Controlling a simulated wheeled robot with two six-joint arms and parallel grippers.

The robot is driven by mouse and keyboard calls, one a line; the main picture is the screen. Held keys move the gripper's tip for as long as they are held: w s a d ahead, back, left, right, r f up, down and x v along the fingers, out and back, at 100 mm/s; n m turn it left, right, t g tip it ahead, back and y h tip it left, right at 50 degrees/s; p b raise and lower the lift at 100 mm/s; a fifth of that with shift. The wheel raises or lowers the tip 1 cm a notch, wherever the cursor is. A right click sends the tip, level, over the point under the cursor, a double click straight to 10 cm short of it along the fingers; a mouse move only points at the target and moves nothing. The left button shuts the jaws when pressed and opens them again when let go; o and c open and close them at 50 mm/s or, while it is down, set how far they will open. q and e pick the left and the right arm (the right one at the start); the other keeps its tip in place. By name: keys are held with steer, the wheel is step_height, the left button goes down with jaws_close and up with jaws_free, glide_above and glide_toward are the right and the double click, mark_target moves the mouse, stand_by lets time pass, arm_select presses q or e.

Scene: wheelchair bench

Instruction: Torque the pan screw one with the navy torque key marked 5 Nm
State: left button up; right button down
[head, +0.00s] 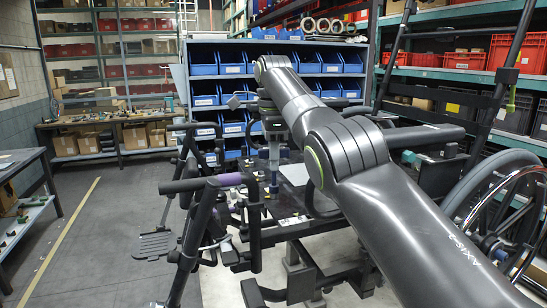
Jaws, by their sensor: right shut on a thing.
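My right arm comes in from the lower right and bends down over the wheelchair frame. My right gripper (272,150) points down above the seat area, shut on a slim upright tool (274,180), which I take to be the torque key. The key is small and partly covered here, and its 5 Nm mark cannot be read. Pan screw one cannot be made out among the small parts below; whether the key touches it cannot be told. My left gripper is not in view.
The dark wheelchair frame (255,225) with a purple-banded tube fills the middle. A large wheel (490,205) stands at right. Blue bins (203,70) on a rack are behind, a workbench (105,120) at back left. The floor at left is clear.

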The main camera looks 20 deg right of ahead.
stand_by(0.3)
steer(key=m, duration=0.2)
steer(key=shift+m, duration=0.4)
steer(key=shift+n, duration=0.7)
steer(key=shift+r+p, duration=1.05)
steer(key=shift+r+p, duration=2)
